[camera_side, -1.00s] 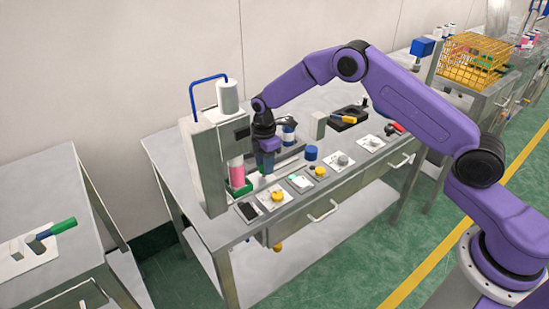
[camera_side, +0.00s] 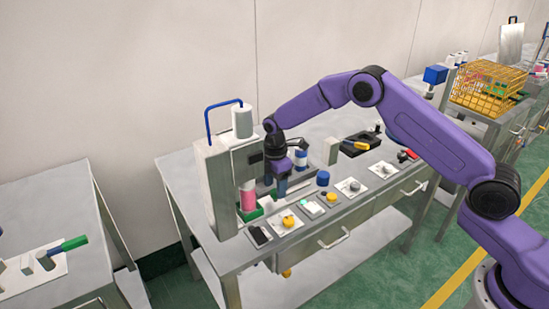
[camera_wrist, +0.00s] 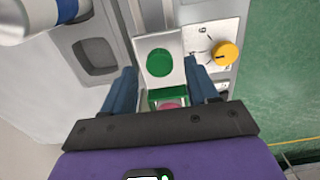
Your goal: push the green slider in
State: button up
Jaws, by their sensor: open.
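The green slider (camera_side: 251,214) is at the foot of the press, under a pink can (camera_side: 247,196). In the wrist view, a green block (camera_wrist: 168,95) shows beside the partly hidden pink can (camera_wrist: 170,104), near the finger roots. A grey plate with a green disc (camera_wrist: 159,62) lies beyond it, between the fingers. My gripper (camera_wrist: 160,68) is open and empty, with one blue finger on each side of the plate. In the side view, my gripper (camera_side: 283,187) points down just right of the pink can. Contact with the slider cannot be told.
The press (camera_side: 222,185) with its blue hose stands left of my gripper. A yellow knob (camera_wrist: 225,53) is close by the right finger. Several controls line the bench's front edge, and a blue cap (camera_side: 323,178) stands to the right. A yellow crate (camera_side: 487,88) is farther back.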

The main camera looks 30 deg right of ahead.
notch_tip(320, 180, up, 16)
dwell(0.4)
dwell(0.3)
jog(key=s+a+r+m, duration=0.1)
jog(key=s+r, duration=0.1)
jog(key=s, duration=0.8)
jog(key=s+a+r+m, duration=0.2)
jog(key=s+r, duration=0.1)
jog(key=s, duration=0.7)
jog(key=s+d+f+m, duration=0.1)
jog(key=s+d, duration=0.4)
jog(key=s, duration=0.6)
jog(key=s+d+f+m, duration=0.1)
jog(key=s+d, duration=0.4)
jog(key=s, duration=0.6)
jog(key=shift+s+d+f, duration=0.35)
jog(key=shift+f, duration=0.1)
